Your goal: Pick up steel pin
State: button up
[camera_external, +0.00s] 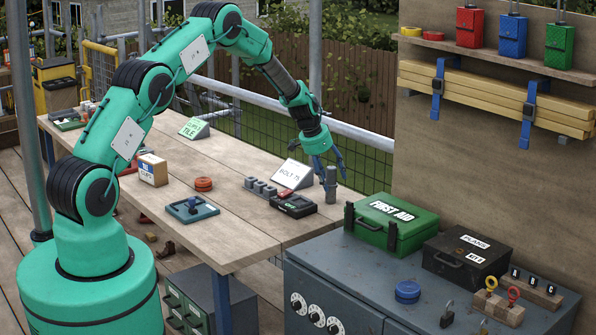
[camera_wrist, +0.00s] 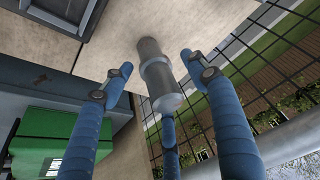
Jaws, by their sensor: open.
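The steel pin (camera_external: 331,186) is a grey cylinder standing upright near the right end of the wooden table, beside the "BOLT 15" sign. In the wrist view the steel pin (camera_wrist: 158,72) has a narrow far part and a wider near part. My gripper (camera_external: 330,166) is above and around the top of the pin, pointing down. In the wrist view the blue fingers of my gripper (camera_wrist: 156,62) are open, one on each side of the pin with visible gaps. A third finger shows behind the pin's near end, and I cannot tell whether it touches.
The "BOLT 15" sign (camera_external: 294,174) and a black tray (camera_external: 293,206) sit left of the pin. A green first aid box (camera_external: 391,226) stands on the grey cabinet (camera_external: 345,278) nearby. A rail (camera_external: 360,136) and mesh fence run behind the table.

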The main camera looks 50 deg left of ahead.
jog(key=shift+w+f, duration=0.2)
jog(key=shift+f, duration=0.25)
jog(key=shift+c, duration=0.2)
jog(key=c, duration=1.4)
jog(key=shift+o, duration=0.2)
jog(key=shift+r, duration=0.1)
jog(key=shift+r, duration=4.95)
